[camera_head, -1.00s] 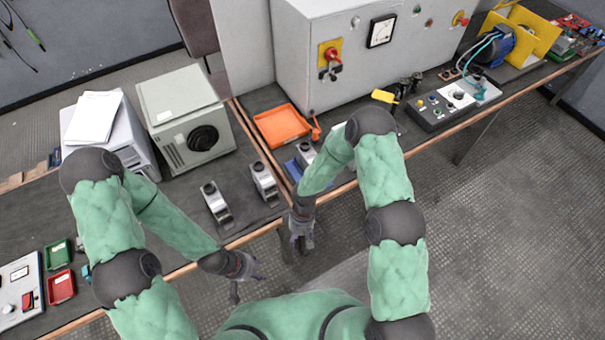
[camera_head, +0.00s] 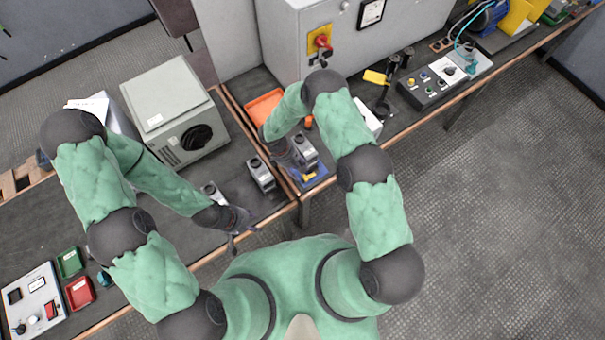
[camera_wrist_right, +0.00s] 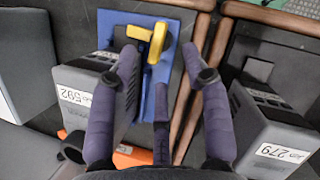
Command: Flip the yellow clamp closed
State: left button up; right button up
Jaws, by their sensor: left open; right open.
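The yellow clamp (camera_wrist_right: 158,40) is mounted on a blue plate (camera_wrist_right: 180,22) in the right wrist view. Its yellow parts lie near the top, with one yellow arm reaching up. It also shows small in the head view (camera_head: 309,177). My right gripper (camera_wrist_right: 168,72) is open, its two fingers spread on either side above the blue plate, and nothing is between the fingertips that I can see held. In the head view it is partly hidden beside the grey block. My left gripper (camera_head: 240,222) is open and empty by the front table edge.
Grey labelled blocks flank the clamp: one at left (camera_wrist_right: 80,90) and one at right (camera_wrist_right: 265,125). An orange tray (camera_head: 264,106) lies behind. A wooden table edge runs beside the plate. A grey box (camera_head: 165,110) stands at left.

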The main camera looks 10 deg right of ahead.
aim_at(303, 177)
jog(key=x, duration=0.5)
jog(key=shift+d+f, duration=0.1)
jog(key=shift+f, duration=0.25)
jog(key=shift+s, duration=0.1)
grip_shut()
